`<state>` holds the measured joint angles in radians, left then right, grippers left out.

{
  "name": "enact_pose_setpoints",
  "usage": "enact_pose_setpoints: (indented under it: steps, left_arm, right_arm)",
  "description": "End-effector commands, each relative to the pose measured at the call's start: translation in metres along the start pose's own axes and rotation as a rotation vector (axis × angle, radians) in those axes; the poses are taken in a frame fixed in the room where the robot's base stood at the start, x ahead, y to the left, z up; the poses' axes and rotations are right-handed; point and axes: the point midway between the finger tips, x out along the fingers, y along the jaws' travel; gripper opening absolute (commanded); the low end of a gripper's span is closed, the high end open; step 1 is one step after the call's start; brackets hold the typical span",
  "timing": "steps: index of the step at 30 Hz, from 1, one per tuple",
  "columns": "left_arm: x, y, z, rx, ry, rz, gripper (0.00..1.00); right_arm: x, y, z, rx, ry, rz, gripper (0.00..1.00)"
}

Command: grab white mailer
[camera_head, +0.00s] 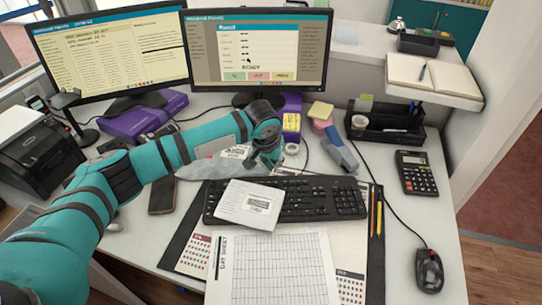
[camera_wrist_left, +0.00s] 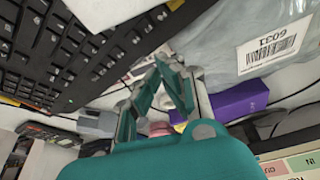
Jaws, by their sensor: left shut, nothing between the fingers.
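The white mailer (camera_head: 250,204) is a flat white packet with a printed label. It lies tilted across the keyboard, partly over its left half. A white piece of it shows at the top edge of the left wrist view (camera_wrist_left: 105,10). My left gripper (camera_head: 266,168) is behind the white mailer, near the keyboard's back edge, and apart from it. In the left wrist view its fingers (camera_wrist_left: 166,72) are shut with nothing between them. A grey mailer (camera_head: 200,170) with a barcode label lies behind the keyboard, partly hidden by my left arm. It also shows in the left wrist view (camera_wrist_left: 235,50).
The black keyboard (camera_head: 320,196) lies under the white mailer. A stapler (camera_head: 340,151), a black organiser (camera_head: 385,127) and a calculator (camera_head: 416,172) are to the right. Two monitors (camera_head: 258,50) stand behind.

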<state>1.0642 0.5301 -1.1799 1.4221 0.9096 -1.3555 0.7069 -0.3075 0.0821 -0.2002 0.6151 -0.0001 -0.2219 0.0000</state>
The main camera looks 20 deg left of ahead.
Motion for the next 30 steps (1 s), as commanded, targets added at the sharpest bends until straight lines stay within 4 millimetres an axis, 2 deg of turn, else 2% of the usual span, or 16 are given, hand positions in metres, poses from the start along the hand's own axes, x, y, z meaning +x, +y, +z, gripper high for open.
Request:
enact_pose_setpoints:
  steps: [4,6,15,26,30]
  left_arm:
    - [0.025,0.0,0.001,0.0,-0.002,-0.001,0.0]
    - [0.016,0.0,0.011,0.004,0.001,0.0,0.0]
    - [0.008,0.0,0.037,0.003,0.0,0.0,0.0]
    - [0.008,0.001,0.038,0.002,0.0,0.001,0.0]
    - [0.002,0.001,0.041,0.002,-0.003,0.001,0.0]
  right_arm:
    - [0.002,0.002,-0.008,0.001,0.012,0.002,0.0]
    - [-0.003,0.002,-0.01,0.001,0.015,0.002,0.0]
    - [-0.007,0.002,-0.013,0.001,0.02,0.003,0.0]
    - [-0.007,0.001,-0.011,0.001,0.017,0.001,0.0]
    - [-0.021,0.0,-0.012,0.002,0.016,0.0,0.0]
